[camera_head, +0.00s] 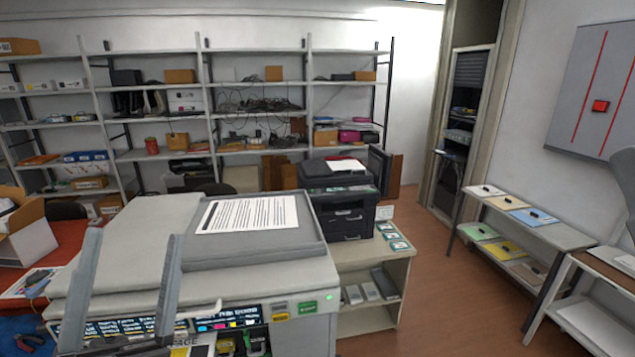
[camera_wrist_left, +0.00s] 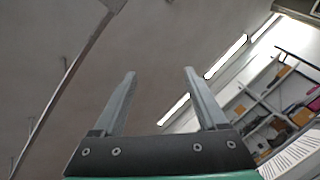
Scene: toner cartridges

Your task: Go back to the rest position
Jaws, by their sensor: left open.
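My left gripper (camera_head: 135,236) is at the lower left of the head view, its two fingers pointing up and spread wide apart in front of the large grey printer (camera_head: 130,240). In the left wrist view the left gripper (camera_wrist_left: 159,73) is open with nothing between its fingers, and it faces the ceiling and the upper shelves. The printer has a printed sheet (camera_head: 250,214) on its lid. Coloured toner labels show low on its front, partly hidden by my gripper. My right gripper is in neither view.
A red table (camera_head: 70,236) with an open cardboard box (camera_head: 30,232) stands at the left. A black printer (camera_head: 340,200) sits on a cabinet behind the large printer. Shelving (camera_head: 205,90) lines the back wall. Floor (camera_head: 440,290) is clear between the cabinet and the right-hand tables.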

